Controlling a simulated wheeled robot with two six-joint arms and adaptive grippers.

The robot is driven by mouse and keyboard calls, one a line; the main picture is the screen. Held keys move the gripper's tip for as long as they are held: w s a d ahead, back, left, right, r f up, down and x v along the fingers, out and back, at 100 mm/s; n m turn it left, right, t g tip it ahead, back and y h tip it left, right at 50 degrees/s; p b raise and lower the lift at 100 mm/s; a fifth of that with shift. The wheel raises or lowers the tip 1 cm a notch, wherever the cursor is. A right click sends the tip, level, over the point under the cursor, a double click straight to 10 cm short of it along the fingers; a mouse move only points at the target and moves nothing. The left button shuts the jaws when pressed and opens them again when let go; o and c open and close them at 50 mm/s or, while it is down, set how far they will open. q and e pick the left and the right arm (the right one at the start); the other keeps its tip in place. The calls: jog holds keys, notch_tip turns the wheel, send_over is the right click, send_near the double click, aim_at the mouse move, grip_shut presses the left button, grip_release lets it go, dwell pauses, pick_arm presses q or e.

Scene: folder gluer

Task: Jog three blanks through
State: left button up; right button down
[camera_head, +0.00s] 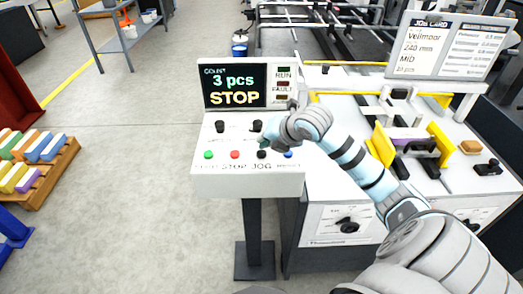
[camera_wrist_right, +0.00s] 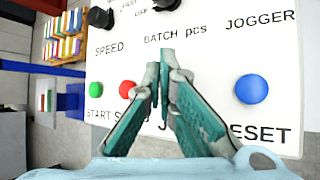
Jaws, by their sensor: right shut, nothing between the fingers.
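The control panel (camera_head: 245,184) has a screen (camera_head: 235,86) reading "3 pcs" and "STOP". Along its front are a green START button (camera_head: 208,155), a red STOP button (camera_head: 235,155), a black JOG button (camera_head: 262,154) and a blue RESET button (camera_head: 288,155). My right gripper (camera_head: 262,142) is shut and empty, close above the JOG button; I cannot tell whether it touches. In the right wrist view the shut fingers (camera_wrist_right: 160,75) cover the JOG button and part of its label, between the red button (camera_wrist_right: 127,89) and the blue button (camera_wrist_right: 252,89). My left gripper is out of view.
The folder gluer (camera_head: 345,190) stands right of the panel, with yellow guides (camera_head: 440,145) and a job card board (camera_head: 440,47). A rack of coloured blanks (camera_head: 35,165) stands at the left. Grey floor (camera_head: 130,130) between is clear.

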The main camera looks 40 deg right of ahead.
aim_at(264, 152)
jog(key=shift+r+p, duration=1.9)
jog(key=shift+r, duration=0.65)
jog(key=shift+f, duration=0.1)
